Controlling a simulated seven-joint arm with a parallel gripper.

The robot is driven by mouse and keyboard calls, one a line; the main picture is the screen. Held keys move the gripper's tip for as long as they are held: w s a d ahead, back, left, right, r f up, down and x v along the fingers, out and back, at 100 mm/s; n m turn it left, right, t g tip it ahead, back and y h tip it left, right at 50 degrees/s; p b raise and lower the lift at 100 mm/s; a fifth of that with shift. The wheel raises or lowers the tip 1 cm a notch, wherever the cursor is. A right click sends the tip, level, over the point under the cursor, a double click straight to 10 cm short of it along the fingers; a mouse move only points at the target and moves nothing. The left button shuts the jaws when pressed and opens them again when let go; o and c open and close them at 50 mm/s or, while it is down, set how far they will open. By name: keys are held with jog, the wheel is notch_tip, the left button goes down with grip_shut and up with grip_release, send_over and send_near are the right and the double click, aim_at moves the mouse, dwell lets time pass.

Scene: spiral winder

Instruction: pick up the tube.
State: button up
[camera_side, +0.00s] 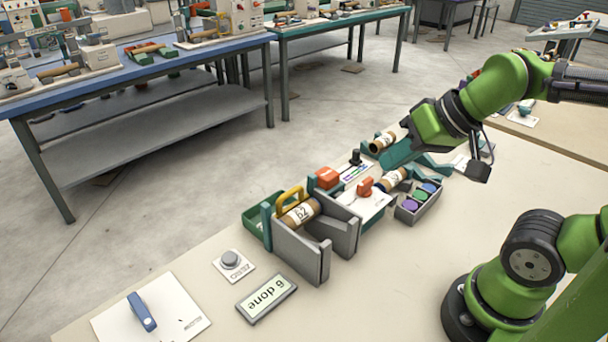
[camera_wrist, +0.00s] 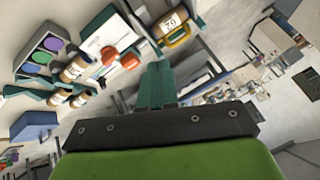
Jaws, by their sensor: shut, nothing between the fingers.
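Several brown cardboard tubes with white labels are in view. One tube (camera_side: 299,212) lies in a grey cradle (camera_side: 301,257) under a yellow handle; the wrist view shows a labelled tube (camera_wrist: 174,22) beside a yellow handle too. A second tube (camera_side: 392,180) lies near the white winder plate, and a third tube (camera_side: 383,141) lies farther back in a teal holder.
A grey tray of coloured discs (camera_side: 419,201) stands right of the winder. A green bin (camera_side: 257,222) is left of the cradle. A "6 done" display (camera_side: 266,298), a grey button (camera_side: 231,260) and a blue-handled thing (camera_side: 142,312) lie in front. The table's right front is clear.

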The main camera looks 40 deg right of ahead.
jog(key=o, duration=1.3)
jog(key=shift+d, duration=0.1)
